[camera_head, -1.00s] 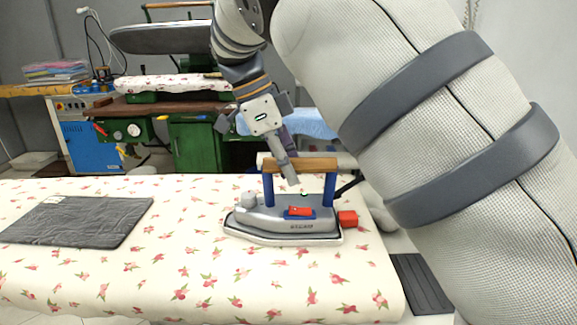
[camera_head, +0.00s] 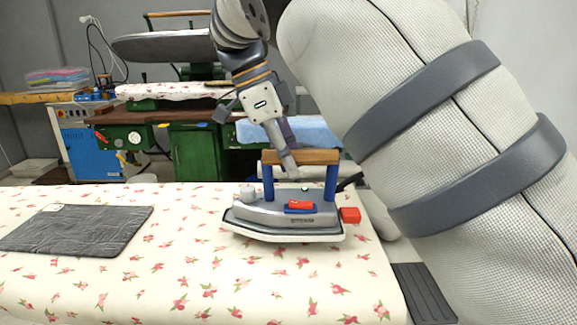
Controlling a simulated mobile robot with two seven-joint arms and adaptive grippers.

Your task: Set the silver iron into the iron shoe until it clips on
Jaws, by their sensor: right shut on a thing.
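The silver iron (camera_head: 268,214) has a wooden handle on blue posts, a red switch and a red block at its rear. It is over the right part of the flowered board, nose to the left. A pale rim (camera_head: 285,237) with a dark line above it runs along its underside; this looks like the iron shoe, but I cannot tell whether it is clipped on. My right gripper (camera_head: 289,165) reaches down from above and is shut on the iron's handle (camera_head: 318,157); its fingertips are partly hidden there. My left gripper is not in view.
A flat dark grey pad (camera_head: 75,230) lies on the left of the flowered board (camera_head: 190,285). The board between the pad and the iron is clear. A dark ribbed plate (camera_head: 425,292) is beyond the board's right end. A green press (camera_head: 195,150) stands behind.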

